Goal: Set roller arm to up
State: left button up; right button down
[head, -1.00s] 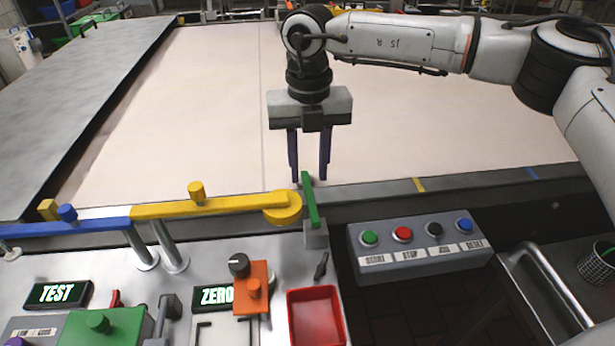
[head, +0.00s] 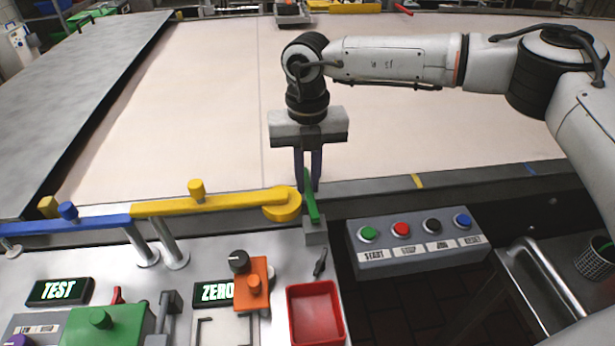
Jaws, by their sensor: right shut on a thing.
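My right gripper (head: 309,183) points down at the near edge of the belt, with its two dark fingers close together. It is shut on the upper part of a green lever (head: 313,205), which looks like the roller arm. The lever stands tilted, leaning back and slightly left, on a small grey block (head: 315,232) at the front rail. The fingers hide part of the lever's top. My left gripper does not show.
A yellow bar (head: 225,205) with a round end lies just left of the lever, and a blue bar (head: 90,224) continues it. A button box (head: 416,244) stands to the right. A red tray (head: 315,312) and an orange block (head: 254,284) sit in front. The wide pale belt (head: 190,110) behind is clear nearby.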

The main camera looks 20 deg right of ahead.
aim_at(309, 192)
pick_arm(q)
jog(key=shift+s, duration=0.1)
